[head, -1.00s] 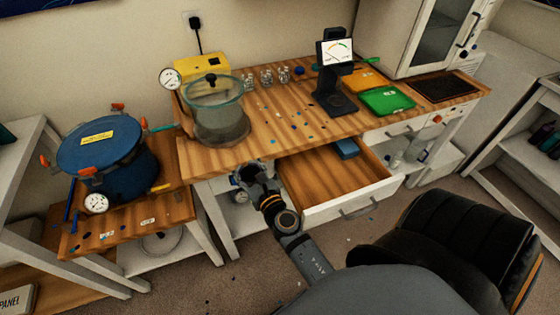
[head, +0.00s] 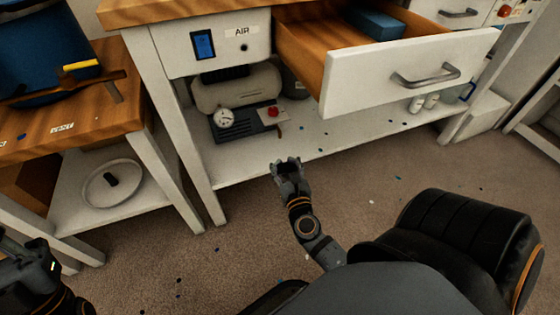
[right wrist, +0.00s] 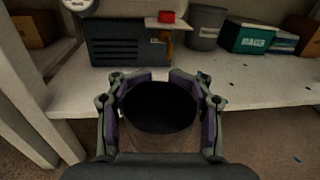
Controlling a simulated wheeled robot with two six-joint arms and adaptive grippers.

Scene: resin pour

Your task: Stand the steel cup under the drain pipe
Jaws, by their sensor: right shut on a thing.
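My right gripper (head: 287,163) is in front of the lower shelf, below the open drawer. In the right wrist view its fingers (right wrist: 160,88) are shut around a dark, round, open-topped cup (right wrist: 160,108), which I take to be the steel cup. The cup looks upright, and its inside is dark. A short copper-coloured pipe (right wrist: 169,45), probably the drain pipe, hangs at the front of the dark pump unit under a red knob; the pipe also shows in the head view (head: 280,130). The cup is in front of it and apart from it. My left gripper (head: 40,268) is at the lower left; its jaws are unclear.
The pump unit (head: 240,125) with a gauge stands on the white lower shelf (head: 335,140). The open drawer (head: 400,75) overhangs the shelf. A table leg (head: 175,130) stands to the left. A grey bin (right wrist: 206,28) and a green box (right wrist: 247,37) are farther right.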

